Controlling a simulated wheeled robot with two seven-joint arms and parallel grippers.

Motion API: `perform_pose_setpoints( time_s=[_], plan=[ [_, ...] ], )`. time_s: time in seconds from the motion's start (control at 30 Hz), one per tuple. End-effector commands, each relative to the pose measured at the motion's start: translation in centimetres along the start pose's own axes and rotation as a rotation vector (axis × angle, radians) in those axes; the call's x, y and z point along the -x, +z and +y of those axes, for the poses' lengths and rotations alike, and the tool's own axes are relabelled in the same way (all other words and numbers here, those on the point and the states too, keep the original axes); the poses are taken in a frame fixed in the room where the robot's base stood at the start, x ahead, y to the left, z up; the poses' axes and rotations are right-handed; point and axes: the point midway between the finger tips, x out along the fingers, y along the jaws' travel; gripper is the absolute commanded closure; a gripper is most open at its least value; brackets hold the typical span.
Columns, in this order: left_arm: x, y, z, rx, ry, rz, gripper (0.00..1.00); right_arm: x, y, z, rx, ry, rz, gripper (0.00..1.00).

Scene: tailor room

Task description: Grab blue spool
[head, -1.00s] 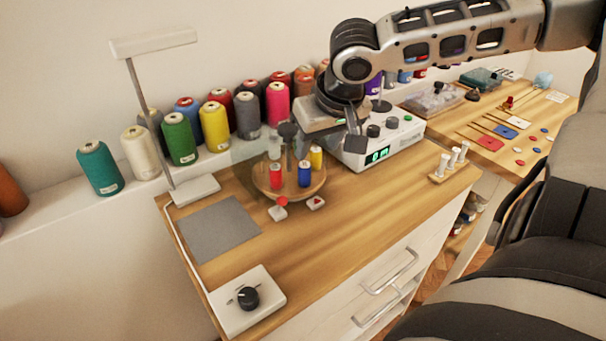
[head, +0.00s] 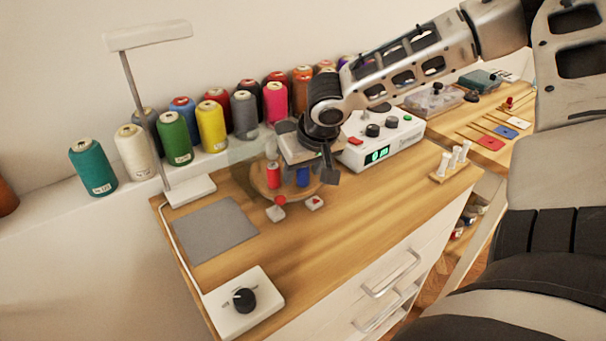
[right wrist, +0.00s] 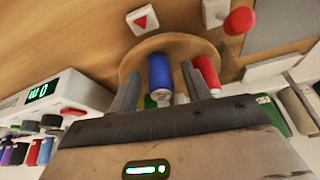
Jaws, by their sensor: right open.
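The blue spool (head: 303,177) stands upright on a round wooden turntable (head: 268,194), to the right of a red spool (head: 273,176). My right gripper (head: 308,160) is above and behind the spools in the head view and hides much of the turntable. In the right wrist view, the blue spool (right wrist: 160,74) shows between the two open fingers of the right gripper (right wrist: 160,82), with no clear contact. The red spool (right wrist: 207,76) is just outside the right finger there. My left gripper is not in view.
Two small buttons, one with a red knob (head: 280,200) and one with a red triangle (head: 315,202), sit in front of the turntable. A white control box (head: 382,145) stands to the right. Large thread cones line the shelf behind.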

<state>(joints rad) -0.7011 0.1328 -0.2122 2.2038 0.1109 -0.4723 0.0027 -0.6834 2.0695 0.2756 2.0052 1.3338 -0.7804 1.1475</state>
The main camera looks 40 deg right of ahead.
Motion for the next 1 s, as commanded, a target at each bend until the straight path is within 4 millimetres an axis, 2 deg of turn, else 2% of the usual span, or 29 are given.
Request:
perform_pose_setpoints(
  time_s=[0.1, 0.27, 0.3, 0.57, 0.73, 0.93, 1.0],
  plan=[
    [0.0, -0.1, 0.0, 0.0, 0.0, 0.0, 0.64, 0.1, 0.0, 0.0, 0.0, 0.0, 0.0, 0.52],
    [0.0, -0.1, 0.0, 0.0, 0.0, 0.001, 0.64, 0.1, 0.0, 0.0, 0.0, 0.0, 0.0, 0.97],
    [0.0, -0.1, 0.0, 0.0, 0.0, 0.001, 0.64, 0.1, 0.0, 0.0, 0.0, 0.0, 0.0, 1.0],
    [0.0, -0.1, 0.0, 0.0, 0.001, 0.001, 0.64, 0.1, 0.0, 0.0, -0.001, 0.0, 0.0, 1.0],
    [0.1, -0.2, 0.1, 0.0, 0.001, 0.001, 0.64, 0.8, -0.4, 0.0, -0.001, 0.001, 0.001, 1.0],
    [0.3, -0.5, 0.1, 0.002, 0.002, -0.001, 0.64, 3.4, -1.5, 0.0, -0.002, -0.002, 0.003, 1.0],
    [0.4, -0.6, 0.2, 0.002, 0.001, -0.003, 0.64, 4.7, -0.9, -0.4, 0.0, -0.004, 0.001, 1.0]
  ],
)
